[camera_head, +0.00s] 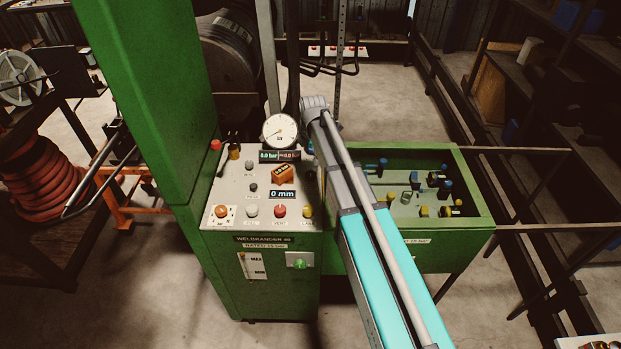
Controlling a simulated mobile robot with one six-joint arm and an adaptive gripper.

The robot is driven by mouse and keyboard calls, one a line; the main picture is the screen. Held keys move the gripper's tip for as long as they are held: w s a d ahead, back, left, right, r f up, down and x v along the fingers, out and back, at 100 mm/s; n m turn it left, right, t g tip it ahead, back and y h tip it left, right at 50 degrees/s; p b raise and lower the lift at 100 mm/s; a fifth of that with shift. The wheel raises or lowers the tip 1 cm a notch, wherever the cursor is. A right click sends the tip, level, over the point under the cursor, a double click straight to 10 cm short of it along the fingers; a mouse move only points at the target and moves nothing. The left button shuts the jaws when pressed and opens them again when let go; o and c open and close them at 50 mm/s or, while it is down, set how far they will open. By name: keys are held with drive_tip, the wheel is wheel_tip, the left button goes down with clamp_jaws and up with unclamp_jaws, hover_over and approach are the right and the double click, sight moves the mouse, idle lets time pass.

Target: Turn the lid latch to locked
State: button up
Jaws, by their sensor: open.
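A green knob (299,261) sits on a pale plate on the front of the green machine, below the control panel. It may be the lid latch, but I cannot tell for sure, and its locked or unlocked marks are too small to read. My teal and grey arm reaches up from the lower right across the machine. My gripper (308,142) shows only as a dark part beside the round gauge, above the right side of the panel. It is open, apart from the green knob, and its fingertips are mostly hidden by my arm.
The control panel (232,190) carries a gauge (280,131), an orange block (283,174) and several buttons. A green open tray (470,222) with several fittings stands to the right. A tall green column (150,90) rises at left. Floor in front is clear.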

sight(311, 174)
drive_tip(key=shift+w+a+f+b, duration=0.1)
drive_tip(key=shift+f+b, duration=2.05)
drive_tip(key=shift+f, duration=0.15)
drive_tip(key=shift+w+f+b, duration=0.1)
drive_tip(key=shift+f+b, duration=2)
drive_tip(key=shift+f, duration=0.15)
drive_tip(key=c, duration=1.2)
